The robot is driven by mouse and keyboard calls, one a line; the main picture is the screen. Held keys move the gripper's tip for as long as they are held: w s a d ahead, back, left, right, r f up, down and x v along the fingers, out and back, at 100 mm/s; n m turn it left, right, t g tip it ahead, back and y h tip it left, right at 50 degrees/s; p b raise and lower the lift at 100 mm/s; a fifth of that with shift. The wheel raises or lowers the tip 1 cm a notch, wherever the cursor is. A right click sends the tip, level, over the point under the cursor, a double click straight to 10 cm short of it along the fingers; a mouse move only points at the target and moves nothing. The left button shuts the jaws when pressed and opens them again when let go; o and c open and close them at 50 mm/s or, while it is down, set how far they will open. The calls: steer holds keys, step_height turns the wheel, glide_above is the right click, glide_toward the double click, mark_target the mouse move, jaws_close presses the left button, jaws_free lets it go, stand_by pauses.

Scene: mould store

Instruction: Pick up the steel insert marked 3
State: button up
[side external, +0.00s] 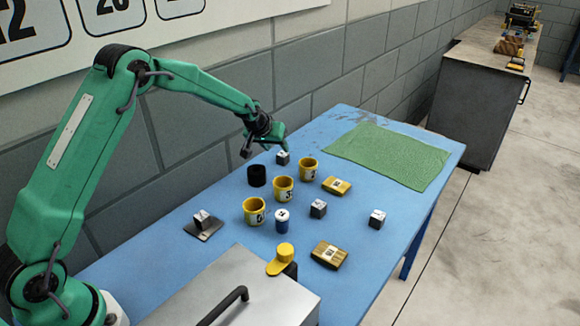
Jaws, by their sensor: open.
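Several small grey steel cubes with pale marked faces stand on the blue table (160,250); their marks are too small to read surely. One cube (283,158) is at the back, close to the wall. Another cube (319,209) stands mid-table, and a third cube (377,219) is nearer the right edge. A further cube (202,218) sits on a dark flat plate at the left. I cannot tell which is marked 3. My gripper (276,146) is open and empty, pointing down just above and beside the back cube; I cannot tell whether it touches it.
Three yellow cups (283,190) stand in a row beside a black cylinder (256,176). The green mat (388,156) is bare.

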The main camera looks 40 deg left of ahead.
mark_target(281, 155)
steer(key=shift+w+f, duration=0.35)
steer(key=shift+f, duration=0.15)
steer(key=shift+x, duration=2.6)
steer(key=shift+s, duration=0.1)
steer(key=shift+c, duration=0.5)
jaws_close()
